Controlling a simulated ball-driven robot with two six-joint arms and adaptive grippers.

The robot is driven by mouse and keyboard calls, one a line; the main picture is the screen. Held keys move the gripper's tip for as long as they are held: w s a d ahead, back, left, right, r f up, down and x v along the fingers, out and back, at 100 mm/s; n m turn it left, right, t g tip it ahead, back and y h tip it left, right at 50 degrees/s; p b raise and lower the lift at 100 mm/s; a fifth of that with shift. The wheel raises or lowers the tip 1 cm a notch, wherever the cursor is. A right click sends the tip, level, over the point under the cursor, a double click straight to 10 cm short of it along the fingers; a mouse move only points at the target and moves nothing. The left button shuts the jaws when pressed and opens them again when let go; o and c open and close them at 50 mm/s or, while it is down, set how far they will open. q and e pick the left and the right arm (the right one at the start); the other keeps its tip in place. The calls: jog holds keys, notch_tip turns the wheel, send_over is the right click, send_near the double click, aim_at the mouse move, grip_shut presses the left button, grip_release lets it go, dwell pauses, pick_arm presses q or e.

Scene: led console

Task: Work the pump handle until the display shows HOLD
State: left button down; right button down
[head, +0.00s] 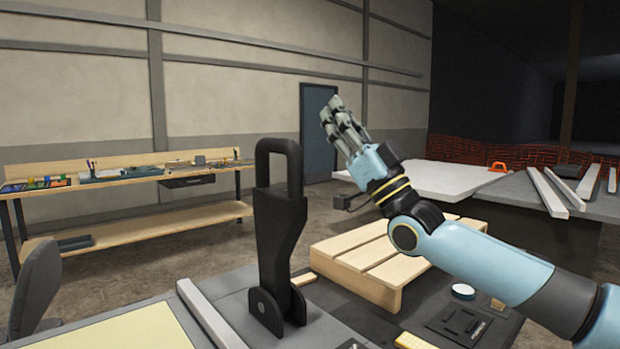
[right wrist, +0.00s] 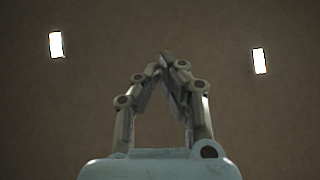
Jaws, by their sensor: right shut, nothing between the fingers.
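The black pump handle (head: 279,220) stands nearly upright in the head view, with a loop grip at its top and a pivot bracket at its foot. My right gripper (head: 335,104) is raised to the right of the handle's loop, apart from it in the picture, with its fingers pointing up. Its fingers are shut and empty; they also show closed together in the right wrist view (right wrist: 168,58). My left gripper is not in view. No display with readable text shows in either view.
A wooden pallet (head: 370,262) lies behind and right of the handle. A dark panel with a small module (head: 459,322) and a white round piece (head: 463,291) is at the lower right. A metal rail (head: 208,315) runs left of the handle. A workbench (head: 125,177) stands along the far wall.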

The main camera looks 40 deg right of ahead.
jog(key=s+f+b, duration=0.2)
jog(key=f+b, duration=0.2)
jog(key=f, duration=0.3)
jog(key=s+f+m+h+b, duration=0.1)
jog(key=s+f+b, duration=0.2)
jog(key=f+b, duration=0.2)
notch_tip(320, 180, down, 2)
jog(key=shift+s+d+f+m+g, duration=0.25)
jog(key=shift+s+d+m+g, duration=0.05)
jog(key=shift+s, duration=0.05)
jog(key=w+f+b+x, duration=0.2)
jog(key=x, duration=1)
jog(key=shift+w+a+r, duration=0.25)
jog(key=shift+r, duration=0.05)
